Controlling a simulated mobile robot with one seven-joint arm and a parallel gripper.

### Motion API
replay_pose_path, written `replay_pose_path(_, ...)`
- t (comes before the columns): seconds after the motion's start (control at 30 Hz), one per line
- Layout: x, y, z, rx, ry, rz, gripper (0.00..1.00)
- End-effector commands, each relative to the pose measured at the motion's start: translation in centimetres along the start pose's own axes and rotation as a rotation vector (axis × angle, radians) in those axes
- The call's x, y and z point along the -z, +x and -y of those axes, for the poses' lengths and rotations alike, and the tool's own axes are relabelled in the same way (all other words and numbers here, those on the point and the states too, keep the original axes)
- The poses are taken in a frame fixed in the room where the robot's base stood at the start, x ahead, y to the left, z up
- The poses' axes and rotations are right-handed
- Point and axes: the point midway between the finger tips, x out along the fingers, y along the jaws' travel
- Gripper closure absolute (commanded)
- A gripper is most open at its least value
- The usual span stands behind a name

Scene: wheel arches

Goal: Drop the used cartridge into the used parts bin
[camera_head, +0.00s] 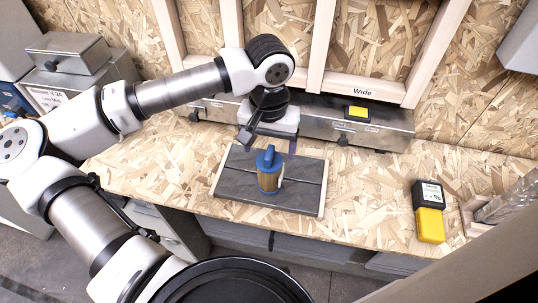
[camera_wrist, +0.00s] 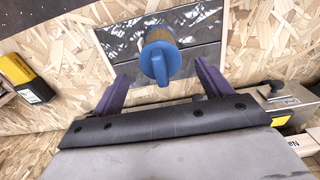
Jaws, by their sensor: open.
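A cartridge (camera_head: 268,181) with a blue cap and handle and an amber body stands upright on a dark grey tiled board (camera_head: 231,190) on the workbench. It also shows in the wrist view (camera_wrist: 158,58), between and beyond my fingertips. My gripper (camera_head: 266,144) is open and empty, behind and above the cartridge in the head view. In the wrist view its two purple fingers (camera_wrist: 161,74) are spread to either side of the cap. They look apart from it. I cannot tell which container is the used parts bin.
A black and yellow labelled box (camera_head: 430,212) lies at the right of the bench. A grey metal ledge (camera_head: 318,117) with a yellow-topped item (camera_head: 358,112) runs along the back wall. A grey lidded box (camera_head: 68,55) stands at the left. Bench between board and box is clear.

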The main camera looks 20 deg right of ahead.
Motion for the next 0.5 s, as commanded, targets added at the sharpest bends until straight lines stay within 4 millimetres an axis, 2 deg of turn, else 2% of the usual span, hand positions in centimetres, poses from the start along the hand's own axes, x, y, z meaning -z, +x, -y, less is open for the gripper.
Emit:
replay_pose_path(0.1,0.1,-2.6,0.0,0.002,0.000,-0.005,0.22)
replay_pose_path(0.3,0.1,-6.2,0.0,0.002,-0.001,-0.002,0.22)
replay_pose_path(0.5,0.0,-7.8,0.0,0.001,0.000,0.001,0.22)
